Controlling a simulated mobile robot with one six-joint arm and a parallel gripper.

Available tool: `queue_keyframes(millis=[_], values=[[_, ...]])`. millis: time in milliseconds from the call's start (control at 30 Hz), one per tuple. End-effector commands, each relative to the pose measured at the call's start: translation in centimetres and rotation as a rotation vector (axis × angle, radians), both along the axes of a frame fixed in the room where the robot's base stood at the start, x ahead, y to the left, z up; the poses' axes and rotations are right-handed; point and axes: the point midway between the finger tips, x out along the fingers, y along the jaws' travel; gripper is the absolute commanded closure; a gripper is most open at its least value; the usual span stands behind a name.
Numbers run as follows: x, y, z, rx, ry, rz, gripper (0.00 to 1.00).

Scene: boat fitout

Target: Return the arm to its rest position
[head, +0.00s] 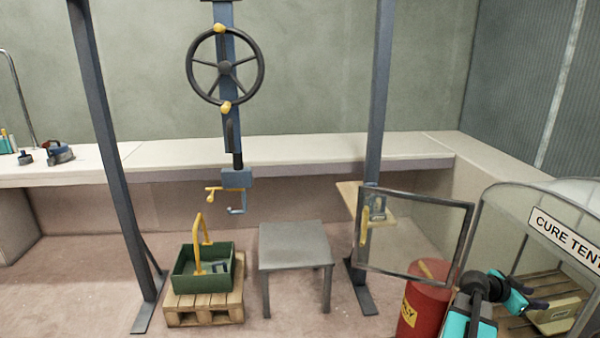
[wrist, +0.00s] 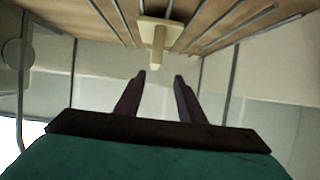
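My gripper (head: 541,305) is at the lower right of the head view, inside the open front of the cure tent (head: 535,235). In the wrist view my gripper (wrist: 161,78) has its two dark fingers apart with nothing between them. A cream piece (head: 555,313) with a handle rests on the tent's slatted shelf (head: 515,290). The cream piece (wrist: 167,32) also shows beyond the fingertips in the wrist view, apart from them. My arm reaches in from the bottom edge of the head view.
The tent's glazed door (head: 468,240) stands open left of my arm. A red drum (head: 410,318) is below it. A grey stool (head: 294,245), a green crate (head: 178,283) on a pallet (head: 190,318) and blue posts (head: 376,100) stand further left.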

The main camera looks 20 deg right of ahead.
Motion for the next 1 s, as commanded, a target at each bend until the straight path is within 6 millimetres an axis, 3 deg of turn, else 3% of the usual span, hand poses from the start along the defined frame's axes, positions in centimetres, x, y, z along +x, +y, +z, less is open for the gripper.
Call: queue_keyframes(millis=[167,467,700,1000], values=[[3.7,1.9,-1.3,0.015,0.011,0.057,0.64],[12.0,8.4,-7.2,0.078,0.063,0.205,0.64],[17.3,15.4,-13.3,0.164,0.092,0.316,0.64],[20.9,25.6,-21.5,0.306,0.157,0.439,0.64]])
